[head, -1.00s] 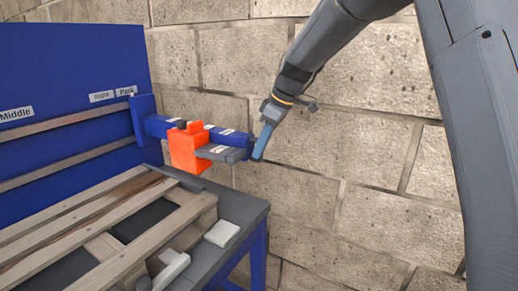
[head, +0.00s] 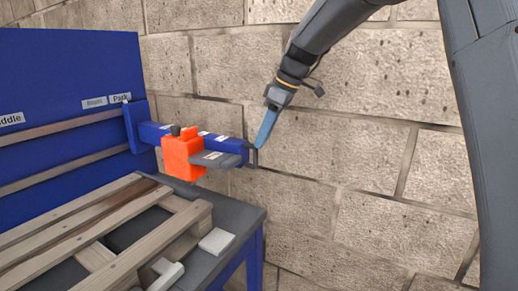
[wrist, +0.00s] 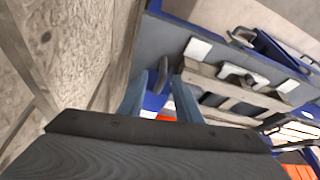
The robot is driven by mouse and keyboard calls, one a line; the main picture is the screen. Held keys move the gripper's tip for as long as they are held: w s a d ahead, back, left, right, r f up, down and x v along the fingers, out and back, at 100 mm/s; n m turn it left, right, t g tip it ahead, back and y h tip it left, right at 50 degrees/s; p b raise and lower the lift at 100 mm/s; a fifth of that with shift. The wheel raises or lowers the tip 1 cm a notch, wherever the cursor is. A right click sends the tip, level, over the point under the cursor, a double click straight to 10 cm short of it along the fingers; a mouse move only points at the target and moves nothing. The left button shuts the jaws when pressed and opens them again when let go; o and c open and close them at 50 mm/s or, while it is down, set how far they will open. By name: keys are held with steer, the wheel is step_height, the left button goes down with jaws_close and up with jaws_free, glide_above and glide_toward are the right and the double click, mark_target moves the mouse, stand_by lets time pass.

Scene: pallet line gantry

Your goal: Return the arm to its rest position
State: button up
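My gripper (head: 261,145) hangs from my arm at the right end of the blue beam (head: 222,145) in the head view. Its blue fingers point down, close to the dark end piece of the beam; I cannot tell whether they touch it. In the wrist view the fingers (wrist: 160,82) stand apart with a gap between them. A dark grey post (wrist: 164,74) shows in that gap, and nothing is seen clamped. An orange block (head: 182,156) with a grey plate (head: 215,159) sits on the beam.
A blue panel (head: 60,75) with labels, including "Park", stands at the left. A wooden pallet (head: 75,215) lies on a grey table (head: 235,220) with pale blocks (head: 216,241) near its edge. A stone wall (head: 360,150) runs behind; the space right of the table is clear.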

steer(key=shift+v, duration=0.9)
steer(key=shift+f, duration=0.1)
steer(key=s+d+f+m+h, duration=0.1)
steer(key=s+d+f+m, duration=0.4)
steer(key=s, duration=0.5)
steer(key=s+d+f+m+h, duration=0.2)
steer(key=s+d+f+m, duration=0.3)
steer(key=s+d+f, duration=0.3)
steer(key=s+d+f+m+g+h, duration=0.1)
steer(key=s+d+f+m, duration=0.3)
steer(key=s+d+f, duration=0.3)
steer(key=s+f, duration=0.3)
steer(key=s, duration=0.2)
steer(key=shift+s+d+m, duration=0.25)
steer(key=shift+m, duration=0.15)
steer(key=shift+a+f, duration=0.1)
steer(key=shift+a, duration=0.05)
